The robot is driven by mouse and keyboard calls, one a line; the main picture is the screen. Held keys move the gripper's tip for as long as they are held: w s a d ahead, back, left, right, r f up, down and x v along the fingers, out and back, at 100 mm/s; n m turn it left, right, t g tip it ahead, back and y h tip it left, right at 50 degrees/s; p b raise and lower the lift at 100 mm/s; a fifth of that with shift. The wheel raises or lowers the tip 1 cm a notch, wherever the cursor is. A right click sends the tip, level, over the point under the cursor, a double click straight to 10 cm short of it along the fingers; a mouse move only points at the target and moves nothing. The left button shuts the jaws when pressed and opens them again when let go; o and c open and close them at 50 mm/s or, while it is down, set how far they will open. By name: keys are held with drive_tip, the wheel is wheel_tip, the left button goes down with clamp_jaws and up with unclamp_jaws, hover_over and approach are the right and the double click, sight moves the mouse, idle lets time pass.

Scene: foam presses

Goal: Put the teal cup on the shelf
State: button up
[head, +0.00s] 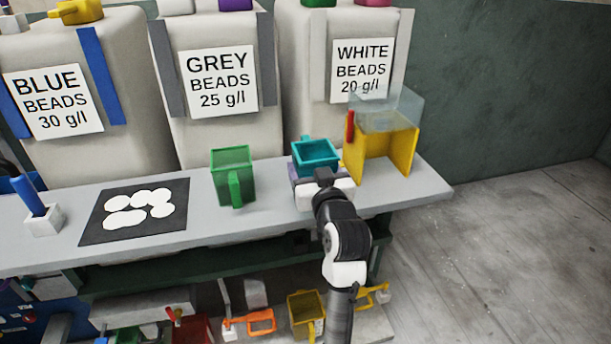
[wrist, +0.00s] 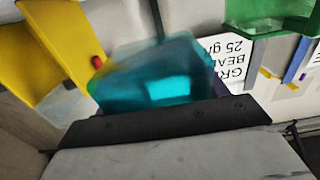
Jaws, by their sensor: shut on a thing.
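The teal cup (head: 316,154) is open-topped and looks upright in the head view, just beyond the end of my arm, over the right part of the long grey ledge (head: 425,186). My gripper (head: 322,178) is shut on the teal cup; its fingertips are mostly hidden. The wrist view shows the teal cup (wrist: 155,80) blurred, close beyond the dark gripper bar (wrist: 170,124). I cannot tell whether the cup touches the ledge. A lower shelf (head: 365,327) runs beneath, holding several items.
A green jug (head: 232,176) stands left of the cup. A yellow stand (head: 387,150) with a clear box (head: 392,105) is close on the right. A black mat (head: 98,232) with white discs lies further left. Large bead containers (head: 215,135) stand behind the ledge.

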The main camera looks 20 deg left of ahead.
sight(306, 153)
drive_tip(key=p+x, duration=0.1)
drive_tip(key=x, duration=0.5)
drive_tip(key=shift+r, duration=0.15)
wheel_tip(306, 153, down, 3)
drive_tip(key=shift+r, duration=0.2)
wheel_tip(306, 153, down, 4)
drive_tip(key=shift+r+p, duration=0.1)
drive_tip(key=shift+p, duration=0.4)
drive_tip(key=shift+w+a+f+p, duration=0.15)
drive_tip(key=shift+f+p, duration=0.15)
drive_tip(key=shift+f, duration=0.15)
drive_tip(key=shift+f, duration=0.1)
drive_tip(key=shift+f+b, duration=0.15)
drive_tip(key=shift+b, duration=0.15)
drive_tip(key=o, duration=1)
drive_tip(key=shift+o, duration=0.3)
